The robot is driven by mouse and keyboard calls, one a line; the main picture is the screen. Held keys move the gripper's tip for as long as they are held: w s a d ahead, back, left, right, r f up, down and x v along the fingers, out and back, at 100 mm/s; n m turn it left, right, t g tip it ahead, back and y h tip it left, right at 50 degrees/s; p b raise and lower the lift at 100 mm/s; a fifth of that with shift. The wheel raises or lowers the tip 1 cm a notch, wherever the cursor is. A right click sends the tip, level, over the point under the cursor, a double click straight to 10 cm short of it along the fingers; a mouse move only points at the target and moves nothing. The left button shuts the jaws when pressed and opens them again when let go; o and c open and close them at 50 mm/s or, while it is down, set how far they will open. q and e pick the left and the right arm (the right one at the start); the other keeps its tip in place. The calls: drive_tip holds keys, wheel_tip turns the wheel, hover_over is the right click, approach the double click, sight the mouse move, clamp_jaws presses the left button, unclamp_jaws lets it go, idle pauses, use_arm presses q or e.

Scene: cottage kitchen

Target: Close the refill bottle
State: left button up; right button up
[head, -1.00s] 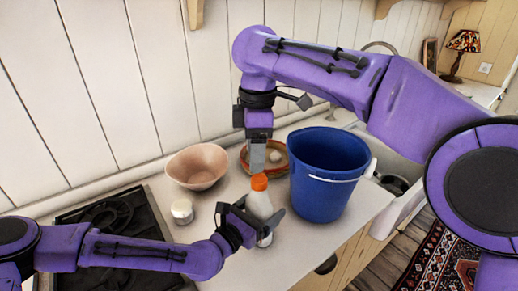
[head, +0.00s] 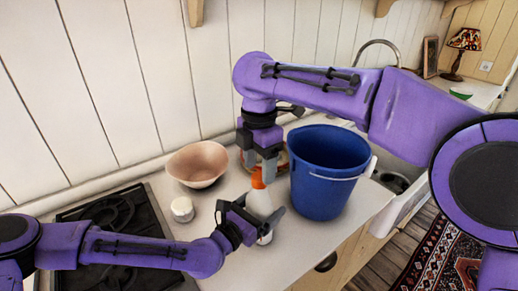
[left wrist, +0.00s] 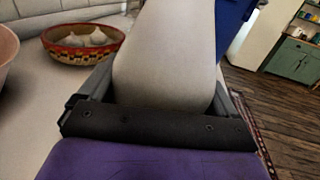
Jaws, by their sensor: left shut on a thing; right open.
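The refill bottle (head: 259,204) is white and stands upright on the counter in the head view, with an orange cap (head: 257,178) at its top. My left gripper (head: 262,222) is shut around the bottle's body. In the left wrist view the bottle (left wrist: 165,60) fills the space between the fingers, and its top is out of frame. My right gripper (head: 259,164) points down just above and around the orange cap, with its fingers apart. Its fingers partly hide the cap, and I cannot tell whether they touch it.
A blue bucket (head: 325,175) stands close on the right. A pink bowl (head: 197,162), a small white jar (head: 182,209) and a black stove (head: 105,225) are on the left. A patterned basket (left wrist: 82,43) with garlic is behind the bottle.

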drive_tip(key=shift+f, duration=1.4)
drive_tip(key=c, duration=1.1)
drive_tip(key=m, duration=1)
drive_tip(key=shift+m, duration=0.4)
drive_tip(key=m, duration=0.5)
drive_tip(key=o, duration=1.2)
